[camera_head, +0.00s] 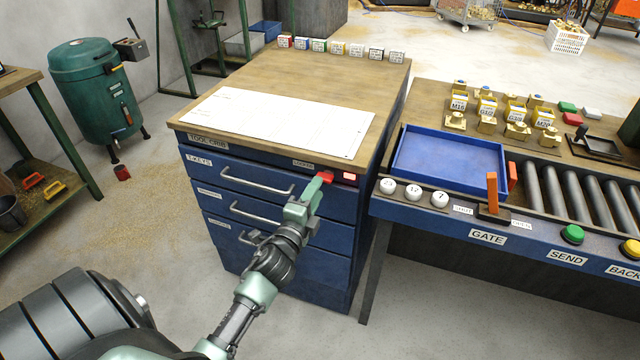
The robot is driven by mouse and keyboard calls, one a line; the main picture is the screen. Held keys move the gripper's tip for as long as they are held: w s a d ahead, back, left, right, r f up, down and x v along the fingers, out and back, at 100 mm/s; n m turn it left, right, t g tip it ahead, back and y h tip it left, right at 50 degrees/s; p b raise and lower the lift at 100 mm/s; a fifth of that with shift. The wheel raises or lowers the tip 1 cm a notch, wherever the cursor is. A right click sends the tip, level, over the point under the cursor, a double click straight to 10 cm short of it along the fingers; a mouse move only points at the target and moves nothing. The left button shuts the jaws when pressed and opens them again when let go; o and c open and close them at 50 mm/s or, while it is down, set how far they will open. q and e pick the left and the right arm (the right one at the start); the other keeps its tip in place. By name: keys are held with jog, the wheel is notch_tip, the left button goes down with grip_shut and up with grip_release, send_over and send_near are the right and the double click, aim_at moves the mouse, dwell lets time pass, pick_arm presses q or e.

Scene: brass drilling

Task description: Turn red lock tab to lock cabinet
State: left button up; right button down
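The blue tool crib cabinet (330,240) stands in the middle with its drawers shut. A small red indicator in a white frame (349,176) is just right of the tab. My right gripper is not in view.
Drawer handles (257,181) stick out left of my gripper. A white sheet (281,121) and several small labelled boxes (337,48) are on the cabinet top. On the right, a bench holds a blue tray (450,186), an orange gate lever (492,191) and rollers (571,190).

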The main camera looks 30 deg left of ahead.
pick_arm(q)
jog(key=shift+v, duration=1.85)
jog(key=s+d+f+n+g+h+p, duration=0.1)
jog(key=s+d+f+n+g, duration=0.1)
jog(key=f, duration=0.8)
jog(key=s+d+f+n+g+h, duration=0.1)
jog(key=s+d+f+n+g, duration=0.15)
jog(key=f, duration=0.75)
jog(key=s+d+f+n+g+h+p, duration=0.1)
jog(key=s+d+f+g, duration=0.1)
jog(key=s+f, duration=0.45)
jog(key=s+d+f+n+g, duration=0.2)
jog(key=s+f+g, duration=0.15)
jog(key=f, duration=0.55)
jog(key=s+d+f+n+g, duration=0.1)
jog(key=s+f, duration=0.3)
jog(key=s, duration=0.6)
jog(key=s+d+f+n+g+p, duration=0.1)
jog(key=s+f, duration=0.4)
jog(key=s, duration=0.5)
jog(key=s+d+f+n+g+h, duration=0.1)
jog(key=s+d+f+n+g, duration=0.1)
jog(key=s, duration=0.8)
notch_tip(320, 180, down, 3)
jog(key=n+g, duration=0.1)
jog(key=g, duration=0.1)
jog(key=shift+d+r+g+p, duration=0.2)
jog(key=shift+g+p, duration=0.1)
